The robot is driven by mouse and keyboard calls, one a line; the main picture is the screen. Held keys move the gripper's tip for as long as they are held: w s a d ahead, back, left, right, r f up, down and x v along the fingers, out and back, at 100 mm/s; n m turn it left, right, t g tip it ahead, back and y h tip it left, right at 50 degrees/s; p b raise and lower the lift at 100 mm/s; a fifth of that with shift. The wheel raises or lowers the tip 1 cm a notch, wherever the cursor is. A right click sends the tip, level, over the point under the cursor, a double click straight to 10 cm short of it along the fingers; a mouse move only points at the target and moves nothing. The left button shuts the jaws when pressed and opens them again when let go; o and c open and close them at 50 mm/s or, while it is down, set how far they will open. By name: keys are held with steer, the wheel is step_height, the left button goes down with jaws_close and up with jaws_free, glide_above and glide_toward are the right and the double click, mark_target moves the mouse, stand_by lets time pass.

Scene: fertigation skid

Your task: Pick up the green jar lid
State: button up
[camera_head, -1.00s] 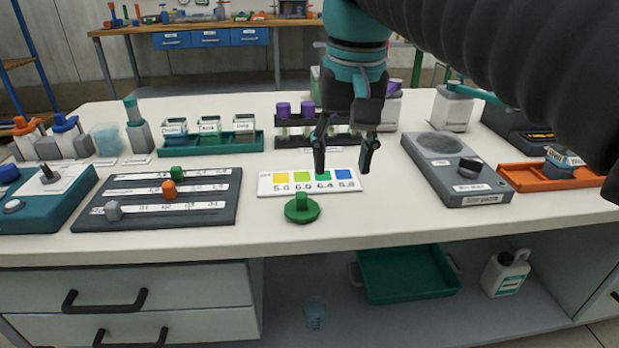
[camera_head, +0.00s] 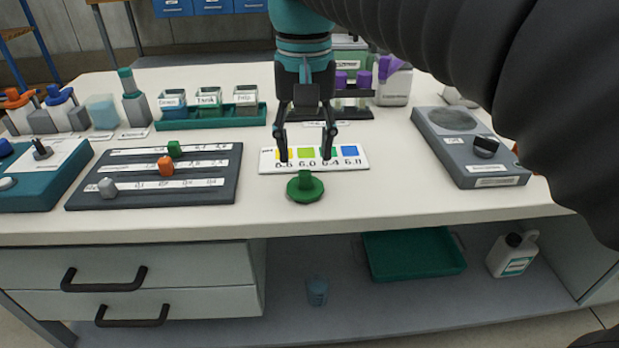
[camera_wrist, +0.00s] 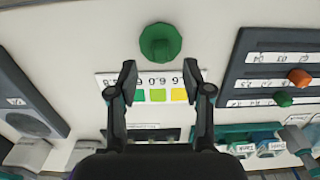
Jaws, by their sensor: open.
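The green jar lid (camera_head: 305,188) is a round disc with a raised knob, lying on the white bench near its front edge. It also shows at the top middle of the wrist view (camera_wrist: 160,43). My gripper (camera_head: 307,156) is open and empty, pointing down above the colour chart, behind the lid in the head view. In the wrist view the two fingertips (camera_wrist: 165,82) are spread apart, with the lid beyond them and between their lines. The lid is apart from both fingers.
The pH colour chart (camera_head: 335,166) lies just behind the lid. A dark slider board (camera_head: 215,190) is to the left and a grey scale-like device (camera_head: 470,172) to the right. A test-tube rack (camera_head: 352,105) stands behind my gripper. Bare bench surrounds the lid's front and sides.

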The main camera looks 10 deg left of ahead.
mark_target(305, 172)
steer(key=shift+f+b, duration=0.35)
steer(key=shift+f, duration=2.35)
jaws_close()
